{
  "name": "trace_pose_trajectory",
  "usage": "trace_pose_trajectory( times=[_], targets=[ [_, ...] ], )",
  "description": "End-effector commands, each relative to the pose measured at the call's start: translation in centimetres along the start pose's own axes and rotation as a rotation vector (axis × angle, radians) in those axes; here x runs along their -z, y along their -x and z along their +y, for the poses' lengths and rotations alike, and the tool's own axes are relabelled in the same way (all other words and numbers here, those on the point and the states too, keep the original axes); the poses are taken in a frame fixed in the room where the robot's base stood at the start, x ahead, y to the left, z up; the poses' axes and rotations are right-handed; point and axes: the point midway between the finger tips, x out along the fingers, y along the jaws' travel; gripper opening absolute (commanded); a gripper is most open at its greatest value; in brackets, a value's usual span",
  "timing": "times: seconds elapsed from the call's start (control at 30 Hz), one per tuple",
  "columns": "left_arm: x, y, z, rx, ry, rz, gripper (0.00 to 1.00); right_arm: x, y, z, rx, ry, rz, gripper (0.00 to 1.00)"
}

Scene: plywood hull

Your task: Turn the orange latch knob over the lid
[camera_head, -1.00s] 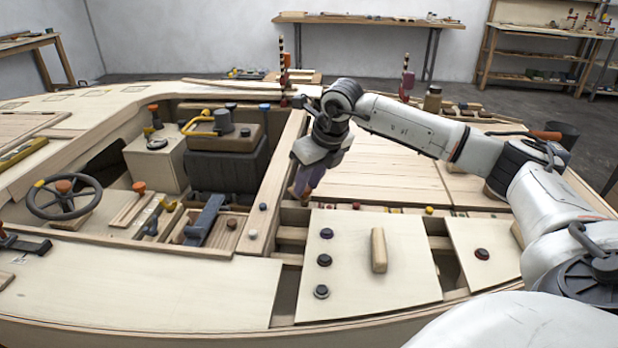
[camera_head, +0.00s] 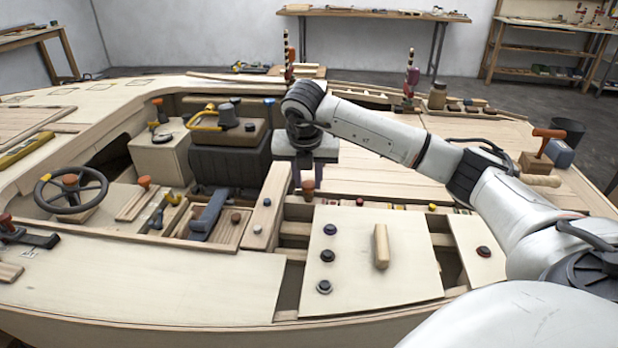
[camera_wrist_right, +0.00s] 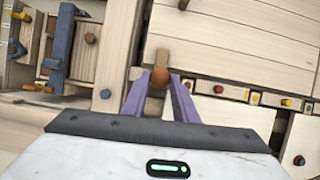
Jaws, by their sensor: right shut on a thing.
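The orange latch knob (camera_head: 308,185) stands at the far left corner of the opening beside the pale plywood lid (camera_head: 350,280). The lid lies flat and has a wooden bar handle (camera_head: 381,246). My right gripper (camera_head: 307,182) points down with its fingers around the knob and is shut on it. In the right wrist view the round top of the knob (camera_wrist_right: 160,77) shows between the two purple fingers of my right gripper (camera_wrist_right: 159,88). The latch below the knob is mostly hidden. My left gripper is not in view.
Several dark round knobs (camera_head: 328,255) stand on the lid's left side. A steering wheel (camera_head: 70,190) and a seat (camera_head: 228,160) are in the cockpit to the left. An orange-topped T-handle (camera_head: 548,134) stands at the right. The deck (camera_head: 390,170) behind the lid is mostly clear.

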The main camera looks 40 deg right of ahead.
Motion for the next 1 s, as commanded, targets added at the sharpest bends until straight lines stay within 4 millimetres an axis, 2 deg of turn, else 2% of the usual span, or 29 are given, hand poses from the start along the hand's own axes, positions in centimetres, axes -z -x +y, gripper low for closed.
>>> trace_pose_trajectory(
  times=[0.67,0.7,0.77,1.0],
  targets=[
    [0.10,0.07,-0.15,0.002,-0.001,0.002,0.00,-0.11,0.06,0.09,0.020,-0.055,-0.002,0.04],
    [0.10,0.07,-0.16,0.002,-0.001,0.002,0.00,-0.11,0.06,0.09,0.020,-0.055,-0.002,0.33],
    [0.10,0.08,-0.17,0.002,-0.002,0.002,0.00,-0.10,0.05,0.08,0.020,-0.055,-0.002,0.43],
    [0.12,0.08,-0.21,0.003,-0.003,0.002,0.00,-0.05,0.02,0.06,0.021,-0.053,0.000,0.45]
  ],
)
